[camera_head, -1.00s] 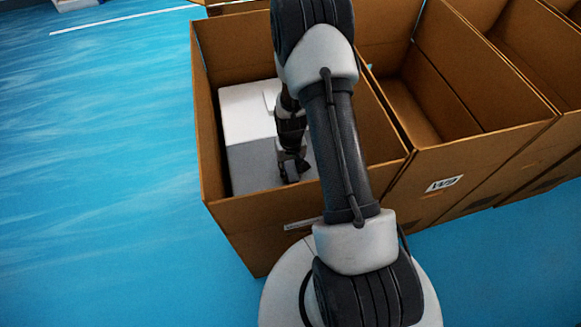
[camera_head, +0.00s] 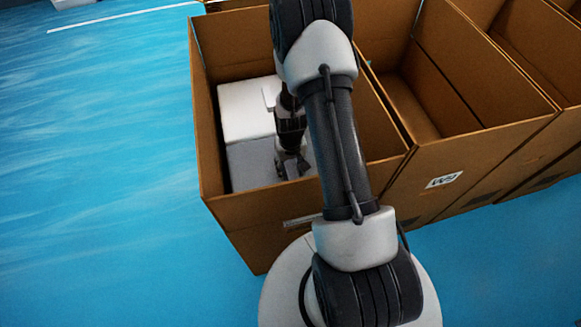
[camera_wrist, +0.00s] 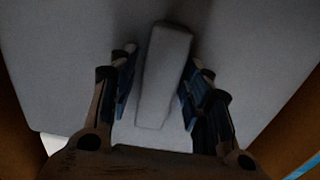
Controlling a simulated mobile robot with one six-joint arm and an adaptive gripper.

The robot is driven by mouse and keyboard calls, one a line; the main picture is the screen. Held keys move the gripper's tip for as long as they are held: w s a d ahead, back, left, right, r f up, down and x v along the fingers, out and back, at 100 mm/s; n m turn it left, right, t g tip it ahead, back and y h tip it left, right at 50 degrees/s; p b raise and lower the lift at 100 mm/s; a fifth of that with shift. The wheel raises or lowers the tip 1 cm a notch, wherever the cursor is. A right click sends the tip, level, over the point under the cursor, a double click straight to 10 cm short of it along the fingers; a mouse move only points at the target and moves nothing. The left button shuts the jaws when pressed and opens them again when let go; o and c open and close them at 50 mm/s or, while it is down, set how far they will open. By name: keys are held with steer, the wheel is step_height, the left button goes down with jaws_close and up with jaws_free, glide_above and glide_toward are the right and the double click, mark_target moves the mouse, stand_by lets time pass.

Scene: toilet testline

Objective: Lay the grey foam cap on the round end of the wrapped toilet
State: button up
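Inside the near carton sits a pale, blocky form. Its far part (camera_head: 246,108) is whiter and its near part (camera_head: 254,165) greyer, with a seam between. I cannot tell for sure which part is the grey foam cap and which the wrapped toilet; no round end shows clearly. My gripper (camera_head: 292,168) points down into the carton over the near part. In the wrist view, my gripper (camera_wrist: 157,97) is open, its fingers on either side of a raised grey bar (camera_wrist: 164,75) on a flat grey surface (camera_wrist: 70,70). A gap shows on the left; contact on the right is unclear.
The near carton's (camera_head: 262,215) brown walls stand close around my gripper. More open cartons (camera_head: 450,80) stand in a row to the right; the adjoining one looks empty. My arm hides part of the near carton. Blue floor (camera_head: 90,180) lies clear to the left.

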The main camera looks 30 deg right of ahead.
steer(key=shift+o, duration=0.5)
steer(key=shift+r, duration=0.15)
step_height(320, 180, up, 12)
